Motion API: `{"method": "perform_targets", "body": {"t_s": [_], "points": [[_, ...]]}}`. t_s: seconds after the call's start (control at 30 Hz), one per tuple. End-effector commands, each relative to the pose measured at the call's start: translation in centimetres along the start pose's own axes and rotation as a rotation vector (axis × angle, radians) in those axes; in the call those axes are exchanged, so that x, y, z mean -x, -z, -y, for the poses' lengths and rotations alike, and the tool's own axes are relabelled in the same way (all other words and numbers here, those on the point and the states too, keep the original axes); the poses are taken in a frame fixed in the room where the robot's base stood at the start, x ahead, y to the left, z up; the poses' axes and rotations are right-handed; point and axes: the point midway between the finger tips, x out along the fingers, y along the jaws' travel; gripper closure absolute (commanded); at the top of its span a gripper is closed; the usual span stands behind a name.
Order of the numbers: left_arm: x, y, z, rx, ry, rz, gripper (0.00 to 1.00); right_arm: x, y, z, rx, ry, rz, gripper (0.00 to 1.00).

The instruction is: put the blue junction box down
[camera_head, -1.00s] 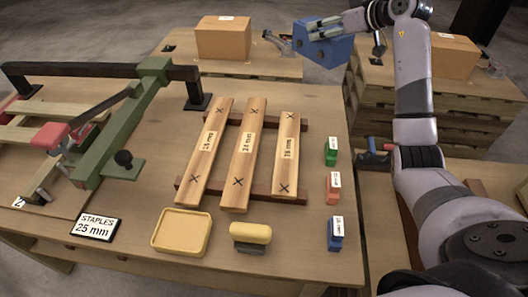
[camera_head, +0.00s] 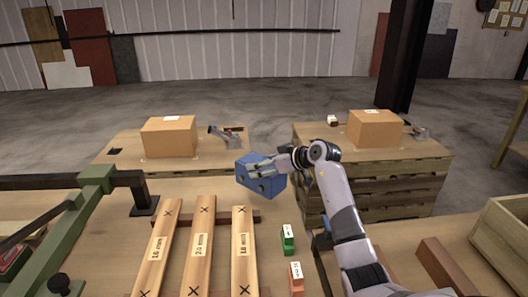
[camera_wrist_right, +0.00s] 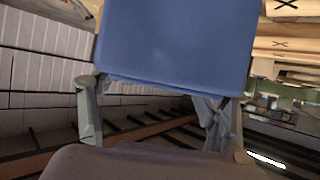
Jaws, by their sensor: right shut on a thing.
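The blue junction box (camera_head: 260,177) is a blue block with dark round holes in its faces. In the head view it shows in front of the far tables, beyond the wooden slats. My right gripper (camera_head: 262,168) is shut on it, and the arm comes in from the right. In the right wrist view the box (camera_wrist_right: 178,45) fills the upper middle, with the right gripper's fingers (camera_wrist_right: 160,115) on both sides of it. I cannot tell how high the box is above the table. My left gripper is not in view.
Cardboard boxes stand on the left back table (camera_head: 170,138) and the right back pallet table (camera_head: 376,130). Three labelled wooden slats (camera_head: 202,250) lie on the near table. A green block (camera_head: 288,240) and an orange block (camera_head: 296,278) lie right of them. An open wooden crate (camera_head: 500,240) stands far right.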

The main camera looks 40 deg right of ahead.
Motion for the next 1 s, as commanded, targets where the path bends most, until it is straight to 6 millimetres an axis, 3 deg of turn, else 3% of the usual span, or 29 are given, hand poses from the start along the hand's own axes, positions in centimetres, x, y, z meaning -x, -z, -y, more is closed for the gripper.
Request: {"method": "perform_targets", "body": {"t_s": [0.17, 0.53, 0.93, 0.97, 1.0], "points": [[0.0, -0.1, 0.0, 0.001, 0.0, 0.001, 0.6, -0.3, -0.4, -0.1, 0.002, -0.002, -0.011, 0.91], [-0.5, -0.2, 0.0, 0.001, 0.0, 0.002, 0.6, -2.7, -4.7, -0.1, 0.001, -0.002, -0.011, 0.91], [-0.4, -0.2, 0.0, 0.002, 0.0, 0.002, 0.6, -2.9, -5.1, -0.1, 0.002, -0.003, -0.011, 0.91], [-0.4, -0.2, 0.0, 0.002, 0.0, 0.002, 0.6, -3.1, -5.7, 0.0, 0.0, 0.001, 0.0, 0.28], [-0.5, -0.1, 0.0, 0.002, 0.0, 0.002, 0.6, -3.1, -5.7, 0.0, 0.0, 0.001, 0.0, 0.26]]}}
